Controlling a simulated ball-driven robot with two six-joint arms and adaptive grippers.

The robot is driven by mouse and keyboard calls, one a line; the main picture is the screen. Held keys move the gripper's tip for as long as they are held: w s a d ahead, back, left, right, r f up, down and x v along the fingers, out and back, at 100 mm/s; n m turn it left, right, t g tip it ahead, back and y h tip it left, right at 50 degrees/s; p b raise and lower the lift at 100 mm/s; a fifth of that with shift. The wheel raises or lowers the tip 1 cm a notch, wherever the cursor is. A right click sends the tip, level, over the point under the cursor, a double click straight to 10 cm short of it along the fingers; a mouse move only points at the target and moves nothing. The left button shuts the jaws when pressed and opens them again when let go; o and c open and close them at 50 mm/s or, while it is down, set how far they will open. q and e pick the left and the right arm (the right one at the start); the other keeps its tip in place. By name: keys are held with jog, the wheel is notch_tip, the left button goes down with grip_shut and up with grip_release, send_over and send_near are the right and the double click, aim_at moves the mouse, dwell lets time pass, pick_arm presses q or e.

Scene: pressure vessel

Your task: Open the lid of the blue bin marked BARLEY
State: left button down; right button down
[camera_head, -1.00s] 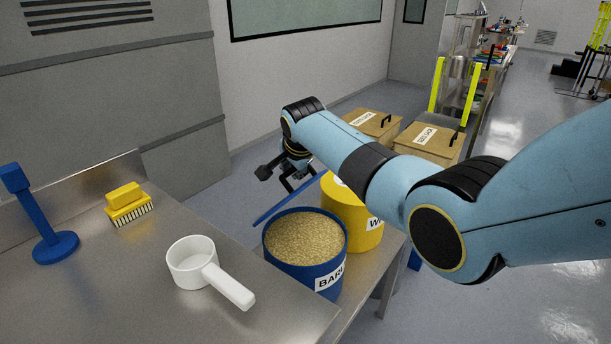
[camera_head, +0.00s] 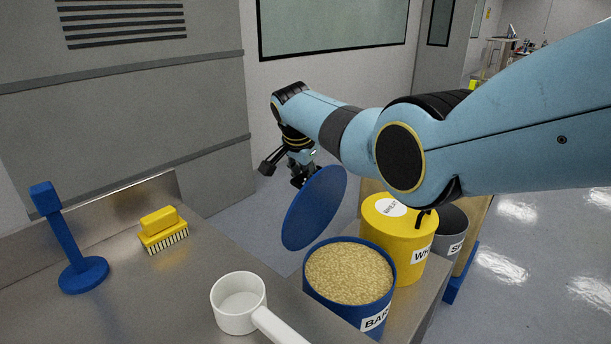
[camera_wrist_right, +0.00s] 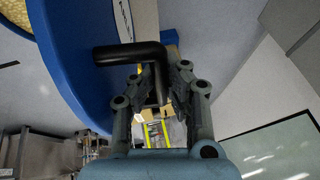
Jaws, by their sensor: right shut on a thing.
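The blue BARLEY bin (camera_head: 346,312) stands at the table's edge, its top uncovered and pale grain (camera_head: 350,272) showing inside. Its round blue lid (camera_head: 314,208) is tilted up steeply, apart from the bin's rim, behind and left of it. My right gripper (camera_head: 300,180) is at the lid's far upper side. In the right wrist view my right gripper (camera_wrist_right: 156,92) is shut on the black lid handle (camera_wrist_right: 130,54), with the blue lid (camera_wrist_right: 72,62) beside it and grain at the upper left corner. My left gripper is not in view.
A yellow bin (camera_head: 400,245) with its lid on stands right of the BARLEY bin, and a grey bin (camera_head: 450,225) beyond it. A white scoop (camera_head: 240,303), a yellow brush (camera_head: 162,232) and a blue stand (camera_head: 82,272) are on the steel table (camera_head: 150,310).

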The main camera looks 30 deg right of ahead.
jog(key=shift+w+r, duration=0.15)
jog(key=shift+r, duration=0.05)
jog(key=c, duration=1.6)
grip_release()
jog(key=v, duration=1.2)
jog(key=shift+f, duration=0.1)
